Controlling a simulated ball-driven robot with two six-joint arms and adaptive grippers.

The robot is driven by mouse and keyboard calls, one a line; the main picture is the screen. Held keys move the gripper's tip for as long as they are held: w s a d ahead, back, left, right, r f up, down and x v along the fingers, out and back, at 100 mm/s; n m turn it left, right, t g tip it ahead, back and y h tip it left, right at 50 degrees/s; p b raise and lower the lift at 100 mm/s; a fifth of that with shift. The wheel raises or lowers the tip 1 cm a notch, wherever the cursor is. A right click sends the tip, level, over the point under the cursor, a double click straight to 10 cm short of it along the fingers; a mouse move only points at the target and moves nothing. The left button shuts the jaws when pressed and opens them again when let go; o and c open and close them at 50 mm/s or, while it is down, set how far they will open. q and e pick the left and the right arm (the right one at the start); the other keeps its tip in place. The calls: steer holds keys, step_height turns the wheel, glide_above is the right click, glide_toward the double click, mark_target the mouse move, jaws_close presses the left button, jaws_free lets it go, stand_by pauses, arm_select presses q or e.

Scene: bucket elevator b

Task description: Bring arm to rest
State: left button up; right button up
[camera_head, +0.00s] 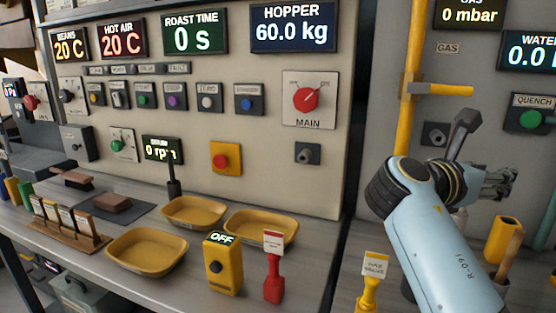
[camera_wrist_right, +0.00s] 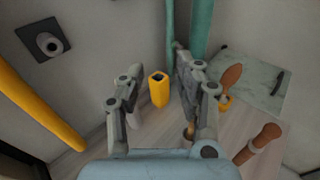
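My right arm comes in from the lower right in the head view, pale blue with dark joints. Its gripper (camera_head: 497,181) is raised above the right part of the counter, in front of the panel with the gas and water displays. In the right wrist view the two fingers of this gripper (camera_wrist_right: 158,70) are spread apart with nothing held between them. A yellow cylinder (camera_wrist_right: 158,92) shows in the gap, standing on the counter beyond the fingers. My left arm and gripper are not in either view.
The counter carries yellow trays (camera_head: 148,252), a yellow OFF box (camera_head: 222,264), a red tagged stand (camera_head: 273,275) and a yellow tagged stand (camera_head: 371,288). A yellow pipe (camera_head: 408,90) runs up the wall left of the gripper. A wooden-handled tool (camera_wrist_right: 258,144) lies near the gripper's right.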

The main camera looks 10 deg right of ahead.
steer(key=s+a+f+m+y, duration=0.2)
steer(key=s+f+m+y, duration=0.1)
steer(key=s+f+m, duration=0.2)
steer(key=s+a+f+m+y, duration=0.3)
steer(key=s+f+m+y, duration=0.1)
steer(key=s+f+m, duration=0.1)
steer(key=s+a+f+m+y, duration=0.2)
steer(key=s+f+m+y, duration=0.2)
steer(key=s+f, duration=0.3)
steer(key=shift+s+a+f+m, duration=0.15)
steer(key=shift+s+f+m, duration=0.05)
steer(key=shift+f+m, duration=0.25)
steer(key=s+a+f+m+y, duration=0.1)
steer(key=s+a+m+y, duration=0.4)
steer(key=s+a, duration=0.2)
step_height(320, 180, down, 29)
steer(key=s+d+g+b, duration=0.2)
steer(key=b, duration=0.3)
arm_select(q)
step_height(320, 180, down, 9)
steer(key=b, duration=0.3)
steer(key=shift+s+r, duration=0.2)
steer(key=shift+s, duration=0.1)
arm_select(e)
steer(key=s+d+f+g, duration=0.1)
steer(key=s+f, duration=1.7)
steer(key=f, duration=0.3)
steer(key=shift+s+d+f, duration=0.2)
steer(key=shift+s+d, duration=0.1)
steer(key=shift+s, duration=0.05)
